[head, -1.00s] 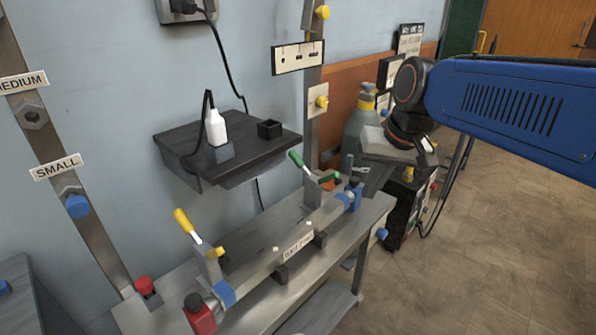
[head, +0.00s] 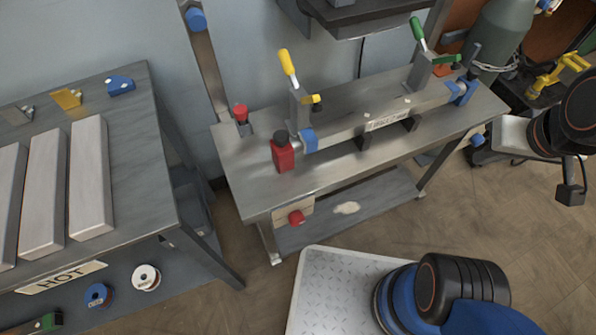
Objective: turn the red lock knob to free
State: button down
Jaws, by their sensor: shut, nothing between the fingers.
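A red knob (head: 296,217) sits on a pale plate on the front edge of the steel bench (head: 247,190). A second red knob (head: 240,113) stands on the bench top at the back left. A red block with a black knob (head: 283,152) sits at the left end of the clamped tube. No label shows which red part is the lock knob. My gripper (head: 512,135) is at the right, beyond the bench's right end and far from all the red parts. It is shut and holds nothing; its fingertips are hard to make out.
The clamped tube (head: 345,132) lies along the bench, with a yellow-handled clamp (head: 289,68) and a green-handled clamp (head: 418,35) standing up. A table (head: 135,170) with metal bars and a HOT sign stands at the left. Open floor (head: 235,275) lies in front of the bench.

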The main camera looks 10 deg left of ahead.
aim_at(296, 219)
jog(key=k+u, duration=0.15)
jog(key=u, duration=1)
jog(key=j+z, duration=0.15)
jog(key=z, duration=0.2)
jog(key=j+z, duration=0.15)
jog(key=z, duration=0.2)
jog(key=k+j+z, duration=0.15)
jog(key=j, duration=0.3)
jog(key=k+j+z, duration=0.1)
jog(key=k+j, duration=0.15)
jog(key=j, duration=0.2)
jog(key=k+j+z, duration=0.15)
jog(key=j, duration=0.25)
jog(key=k+j+z, duration=0.15)
jog(key=k+j, duration=0.35)
jog(key=j, duration=0.15)
jog(key=k+j, duration=0.15)
jog(key=j, duration=0.2)
jog(key=k+j, duration=0.2)
jog(key=j, duration=0.15)
